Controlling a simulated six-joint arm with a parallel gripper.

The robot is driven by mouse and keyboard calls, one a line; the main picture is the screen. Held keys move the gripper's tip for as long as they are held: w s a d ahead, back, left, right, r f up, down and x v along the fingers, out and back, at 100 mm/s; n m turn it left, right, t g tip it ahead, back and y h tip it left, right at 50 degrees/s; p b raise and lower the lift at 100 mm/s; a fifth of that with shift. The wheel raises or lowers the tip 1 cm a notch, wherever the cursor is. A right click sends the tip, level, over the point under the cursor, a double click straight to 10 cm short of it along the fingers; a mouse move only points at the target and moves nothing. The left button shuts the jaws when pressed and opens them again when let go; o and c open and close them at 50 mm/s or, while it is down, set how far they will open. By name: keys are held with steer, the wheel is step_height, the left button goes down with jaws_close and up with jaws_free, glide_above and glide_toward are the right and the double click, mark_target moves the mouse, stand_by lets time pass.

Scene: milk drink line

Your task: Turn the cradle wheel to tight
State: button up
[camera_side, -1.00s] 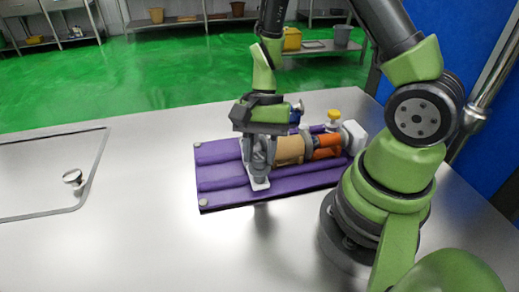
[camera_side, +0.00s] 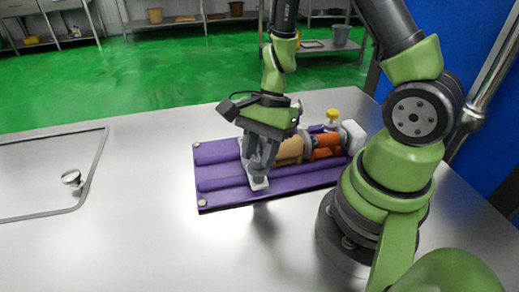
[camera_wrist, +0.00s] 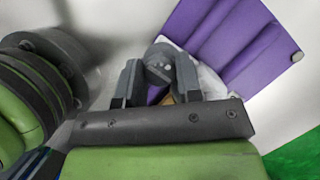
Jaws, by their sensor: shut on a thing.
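The cradle lies on a ridged purple mat (camera_side: 222,151). It holds a tan cylinder (camera_side: 289,151) with an orange part (camera_side: 322,153) and has a white end block (camera_side: 352,136). My gripper (camera_side: 257,172) points down at the cradle's left end. In the wrist view, its two grey fingers (camera_wrist: 159,78) are shut on the grey round cradle wheel (camera_wrist: 158,62), one on each side. The fingers and wrist hide most of the wheel in the side view. A pale plate (camera_side: 259,184) shows just below the fingers.
A yellow-topped knob (camera_side: 333,115) stands at the cradle's back right. A framed panel with a metal knob (camera_side: 72,178) is on the left of the steel table. The table front (camera_side: 150,245) is clear.

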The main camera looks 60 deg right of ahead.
steer(key=o, duration=0.9)
steer(key=shift+o, duration=0.2)
steer(key=shift+r, duration=0.1)
steer(key=v, duration=0.9)
steer(key=shift+d+r, duration=0.2)
steer(key=shift+r, duration=0.15)
steer(key=s+a+r+n+t+h, duration=0.1)
steer(key=s+a+r+n+t, duration=0.1)
steer(key=r+n, duration=0.4)
steer(key=s+a+r+n+t+h, duration=0.1)
steer(key=s+a+r+n+t, duration=0.2)
steer(key=s+r+n+t, duration=0.2)
steer(key=r+n, duration=0.1)
steer(key=n, duration=0.2)
steer(key=shift+s+a+r, duration=0.25)
steer(key=shift+r, duration=0.15)
